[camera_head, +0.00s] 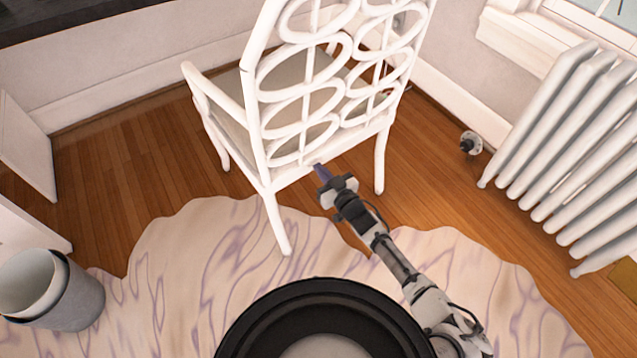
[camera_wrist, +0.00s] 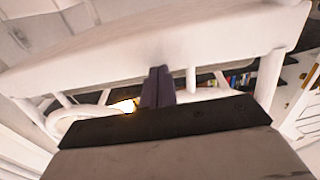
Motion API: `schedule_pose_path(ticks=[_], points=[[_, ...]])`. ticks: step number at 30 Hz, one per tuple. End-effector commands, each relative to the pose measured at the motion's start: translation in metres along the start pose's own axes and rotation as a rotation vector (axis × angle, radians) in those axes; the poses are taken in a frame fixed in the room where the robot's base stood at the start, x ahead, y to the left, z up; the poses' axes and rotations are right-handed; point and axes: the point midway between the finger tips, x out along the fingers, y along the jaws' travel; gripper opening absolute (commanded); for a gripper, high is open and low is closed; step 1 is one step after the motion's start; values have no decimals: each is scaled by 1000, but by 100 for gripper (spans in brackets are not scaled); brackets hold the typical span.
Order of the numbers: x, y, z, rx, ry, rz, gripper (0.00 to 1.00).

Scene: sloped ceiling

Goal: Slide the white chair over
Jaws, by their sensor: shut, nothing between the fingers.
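The white chair (camera_head: 258,118) stands upright at the upper middle of the head view, its back with oval loops turned towards me. My gripper (camera_head: 321,172) is at the lower rear rail of the chair, below the backrest. In the wrist view the chair's white rail (camera_wrist: 150,50) spans the picture just beyond my gripper (camera_wrist: 157,85). The fingers are shut together with nothing between them. The fingertips appear to meet or nearly meet the rail; contact cannot be told for sure. One front leg is partly hidden.
A white radiator (camera_head: 570,150) stands at the right wall, with a small valve (camera_head: 470,142) on its left. A grey bin (camera_head: 75,300) is at the lower left. A pale patterned rug (camera_head: 190,265) covers the near floor. Bare wood floor (camera_head: 120,150) lies left of the chair.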

Motion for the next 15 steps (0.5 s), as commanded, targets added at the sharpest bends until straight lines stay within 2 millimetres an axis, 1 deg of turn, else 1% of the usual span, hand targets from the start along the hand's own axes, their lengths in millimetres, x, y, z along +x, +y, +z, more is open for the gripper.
schedule_pose_path(ticks=[1,3,15], points=[[-9,2,-3,-1,-1,3,0],[-20,2,-3,-2,-2,3,0],[-79,1,-2,0,-2,2,0]])
